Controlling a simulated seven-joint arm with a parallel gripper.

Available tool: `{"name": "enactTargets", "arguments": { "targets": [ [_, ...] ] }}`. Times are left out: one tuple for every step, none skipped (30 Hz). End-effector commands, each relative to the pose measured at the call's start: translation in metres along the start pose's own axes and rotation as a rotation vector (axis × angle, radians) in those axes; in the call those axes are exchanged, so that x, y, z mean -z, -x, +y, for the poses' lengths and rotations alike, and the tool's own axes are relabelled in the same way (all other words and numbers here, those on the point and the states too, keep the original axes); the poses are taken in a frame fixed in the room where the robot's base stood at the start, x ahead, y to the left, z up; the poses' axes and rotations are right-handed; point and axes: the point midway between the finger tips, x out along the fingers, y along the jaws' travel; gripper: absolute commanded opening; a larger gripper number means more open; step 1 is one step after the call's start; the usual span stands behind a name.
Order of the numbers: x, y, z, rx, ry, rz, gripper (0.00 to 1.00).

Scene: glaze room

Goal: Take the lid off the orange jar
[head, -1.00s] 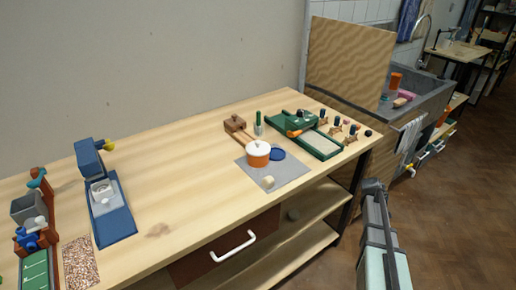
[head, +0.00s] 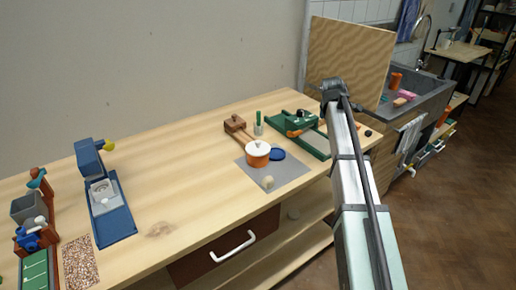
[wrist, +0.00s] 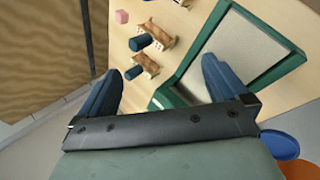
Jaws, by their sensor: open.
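The orange jar (head: 257,161) stands upright on a grey mat (head: 290,174) on the workbench. Its white lid (head: 259,148), with a small knob, sits on top. In the wrist view only part of the orange jar (wrist: 299,169) shows, at the bottom right corner. My gripper (wrist: 160,68) is open and empty, with its blue fingers spread above the bench's right end. It is well to the right of the jar. In the head view my arm rises at the right, and the fingers cannot be made out.
A blue round dish (head: 278,154) lies right beside the jar, and a small beige block (head: 268,182) in front. A green-framed tray (head: 313,144) lies to the right; small wooden stands (wrist: 147,64) are near it. A wooden tool (head: 235,124) lies behind.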

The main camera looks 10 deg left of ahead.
Motion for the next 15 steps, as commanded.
{"name": "enactTargets", "arguments": {
  "targets": [
    [0.031, 0.016, -0.003, 0.055, 0.011, 0.027, 1.0],
    [0.047, 0.026, -0.008, 0.092, 0.018, 0.04, 1.0],
    [0.067, 0.039, -0.015, 0.143, 0.027, 0.057, 1.0],
    [0.082, 0.05, -0.02, 0.181, 0.036, 0.07, 1.0],
    [0.097, 0.062, -0.025, 0.218, 0.047, 0.083, 1.0],
    [0.116, 0.078, -0.033, 0.269, 0.061, 0.099, 1.0],
    [0.129, 0.09, -0.04, 0.307, 0.074, 0.109, 1.0],
    [0.142, 0.102, -0.045, 0.342, 0.087, 0.119, 1.0],
    [0.157, 0.119, -0.053, 0.388, 0.104, 0.13, 1.0],
    [0.168, 0.131, -0.059, 0.421, 0.119, 0.138, 1.0],
    [0.177, 0.142, -0.064, 0.451, 0.132, 0.145, 1.0],
    [0.188, 0.156, -0.071, 0.489, 0.15, 0.153, 1.0],
    [0.195, 0.166, -0.075, 0.514, 0.162, 0.157, 1.0],
    [0.201, 0.175, -0.08, 0.537, 0.174, 0.162, 1.0],
    [0.208, 0.185, -0.085, 0.564, 0.189, 0.165, 1.0]
  ]
}}
